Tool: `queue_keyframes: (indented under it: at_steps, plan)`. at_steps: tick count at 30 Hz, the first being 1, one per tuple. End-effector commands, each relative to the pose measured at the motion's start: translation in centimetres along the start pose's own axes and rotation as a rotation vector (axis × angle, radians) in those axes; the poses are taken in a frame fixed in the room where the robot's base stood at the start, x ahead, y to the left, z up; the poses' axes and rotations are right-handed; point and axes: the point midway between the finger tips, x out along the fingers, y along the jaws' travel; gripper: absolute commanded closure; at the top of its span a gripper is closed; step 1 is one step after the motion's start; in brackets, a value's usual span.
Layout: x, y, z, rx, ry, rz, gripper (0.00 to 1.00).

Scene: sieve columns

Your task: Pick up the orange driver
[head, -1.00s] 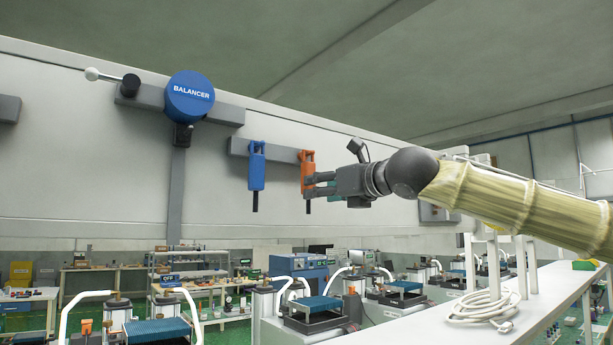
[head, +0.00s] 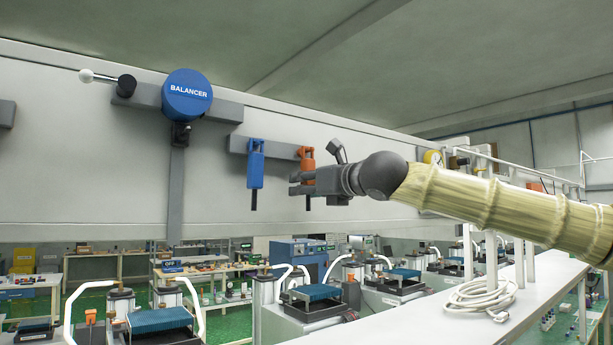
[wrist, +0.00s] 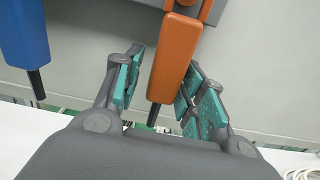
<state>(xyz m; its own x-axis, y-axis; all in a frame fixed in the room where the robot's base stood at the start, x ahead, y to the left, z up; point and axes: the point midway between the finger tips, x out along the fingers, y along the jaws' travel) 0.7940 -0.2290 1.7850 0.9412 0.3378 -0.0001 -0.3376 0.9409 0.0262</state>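The orange driver (head: 307,158) hangs upright with its dark tip down from a grey bracket on the wall, partly hidden behind my gripper in the head view. My gripper (head: 294,183) reaches it from the right. In the wrist view the orange driver (wrist: 175,58) hangs between the two teal-padded fingers of my gripper (wrist: 160,88). The fingers are spread. A gap shows between the driver and the left finger, and the right finger is close beside it; I cannot tell if it touches.
A blue driver (head: 256,165) hangs to the left on the same grey bracket (head: 238,145). The blue balancer (head: 187,95) is mounted further left. A white shelf (head: 540,290) with a coiled cable (head: 478,297) lies below my arm. Workbenches stand further below.

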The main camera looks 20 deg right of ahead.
Motion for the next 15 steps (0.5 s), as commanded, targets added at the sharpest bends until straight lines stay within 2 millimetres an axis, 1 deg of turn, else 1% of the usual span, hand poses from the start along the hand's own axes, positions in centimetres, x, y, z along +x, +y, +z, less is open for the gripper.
queue_keyframes:
  at_steps: [1, 5, 15]
  plan:
    - [0.0, 0.0, 0.0, 0.0, 0.0, 0.0, 0.76]
    - [-0.02, -0.03, 0.0, 0.0, 0.0, 0.0, 0.99]
    - [-0.05, -0.05, 0.04, 0.0, -0.001, -0.001, 1.0]
